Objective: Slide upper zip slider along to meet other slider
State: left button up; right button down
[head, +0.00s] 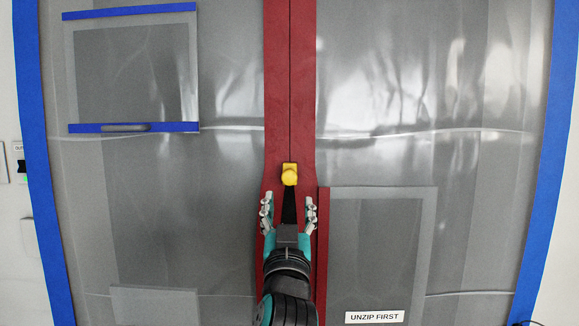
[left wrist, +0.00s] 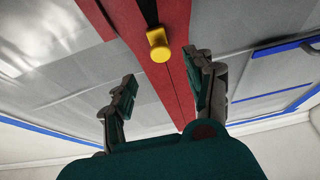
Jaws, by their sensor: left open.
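A yellow zip slider (head: 289,175) with a round knob sits on the red vertical zip strip (head: 290,80). A thin closed line runs up from it and a dark wedge-shaped gap (head: 289,207) shows below it. It also shows in the left wrist view (left wrist: 158,46). My left gripper (head: 289,202) is open and empty, just below the slider, its two fingers spread to either side of the strip's middle. In the left wrist view the slider appears just beyond the fingertips (left wrist: 160,68), apart from both. No second slider is visible. My right gripper is out of view.
Grey translucent sheeting (head: 400,90) spreads on both sides of the strip, framed by blue tape (head: 45,170). An "UNZIP FIRST" label (head: 374,317) is at the lower right. A blue-edged window panel (head: 130,75) is at the upper left. The strip above the slider is clear.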

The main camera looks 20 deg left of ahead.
aim_at(290, 179)
pick_arm(q)
jog(key=p+x, duration=0.4)
jog(key=x, duration=0.5)
jog(key=shift+w+r, duration=0.1)
jog(key=shift+r, duration=0.1)
jog(key=shift+w+a, duration=0.25)
jog(key=shift+w, duration=0.1)
jog(key=shift+d, duration=0.1)
grip_shut()
